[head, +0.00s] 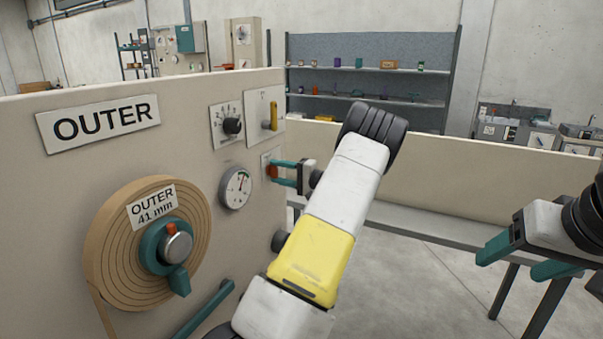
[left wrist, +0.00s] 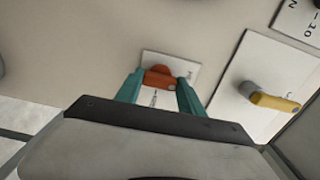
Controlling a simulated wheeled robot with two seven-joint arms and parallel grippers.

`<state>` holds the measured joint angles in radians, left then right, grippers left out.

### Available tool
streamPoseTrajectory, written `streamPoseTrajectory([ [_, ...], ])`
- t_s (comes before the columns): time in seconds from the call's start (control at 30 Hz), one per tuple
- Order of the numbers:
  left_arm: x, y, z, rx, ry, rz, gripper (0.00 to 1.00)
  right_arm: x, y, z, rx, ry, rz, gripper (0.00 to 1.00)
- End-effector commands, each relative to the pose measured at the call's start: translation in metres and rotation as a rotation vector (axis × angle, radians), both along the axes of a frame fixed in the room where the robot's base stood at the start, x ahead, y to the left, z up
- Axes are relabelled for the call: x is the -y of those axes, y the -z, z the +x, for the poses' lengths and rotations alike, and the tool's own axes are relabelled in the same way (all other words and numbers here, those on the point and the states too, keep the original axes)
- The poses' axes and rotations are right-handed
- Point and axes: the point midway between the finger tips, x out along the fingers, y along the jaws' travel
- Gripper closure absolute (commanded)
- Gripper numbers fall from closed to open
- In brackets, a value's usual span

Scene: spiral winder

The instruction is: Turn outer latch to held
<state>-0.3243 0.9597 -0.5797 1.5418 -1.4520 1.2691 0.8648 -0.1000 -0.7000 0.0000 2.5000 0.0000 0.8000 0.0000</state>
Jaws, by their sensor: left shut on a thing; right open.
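The outer latch is a small orange-red knob (left wrist: 159,78) on a white plate, seen between my left fingers in the left wrist view. In the head view the latch (head: 271,172) shows at the right end of the panel marked OUTER. My left gripper (head: 280,172) has teal fingers and is shut on the latch; its fingers also show in the left wrist view (left wrist: 158,92). The plate's marking is mostly hidden by the gripper. My right gripper (head: 518,258) is open and empty at the far right, away from the panel.
A yellow-handled lever (head: 273,116) stands above the latch, near a black dial knob (head: 232,126). A round gauge (head: 236,187) is to the left. A brown coil (head: 105,250) with a teal hub sits lower left. A beige wall (head: 470,175) lies behind my left arm.

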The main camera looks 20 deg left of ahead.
Motion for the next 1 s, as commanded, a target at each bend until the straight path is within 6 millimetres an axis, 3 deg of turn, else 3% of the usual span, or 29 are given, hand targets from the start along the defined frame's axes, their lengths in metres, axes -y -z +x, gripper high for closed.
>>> streamPoseTrajectory([
  [0.03,0.001,0.0,0.0,0.003,0.001,-0.002,0.95,0.0,0.0,0.0,0.0,0.0,0.0,0.33],
  [0.07,0.001,0.0,0.0,0.002,0.001,-0.002,0.49,0.0,0.0,0.0,0.0,0.0,0.0,0.33],
  [0.13,0.001,0.0,0.0,0.002,0.001,-0.002,0.35,0.0,0.0,0.0,0.0,0.0,0.0,0.33],
  [0.17,0.001,0.0,0.0,0.002,0.001,-0.002,0.33,0.0,0.0,0.0,0.0,0.0,0.0,0.33],
  [0.53,0.006,0.0,0.0,0.0,0.002,-0.001,0.33,0.0,0.0,0.0,0.0,0.0,0.0,0.33],
  [1.0,0.073,0.001,-0.005,0.0,0.002,-0.002,0.33,0.0,0.0,0.0,0.0,0.0,0.0,0.33],
])
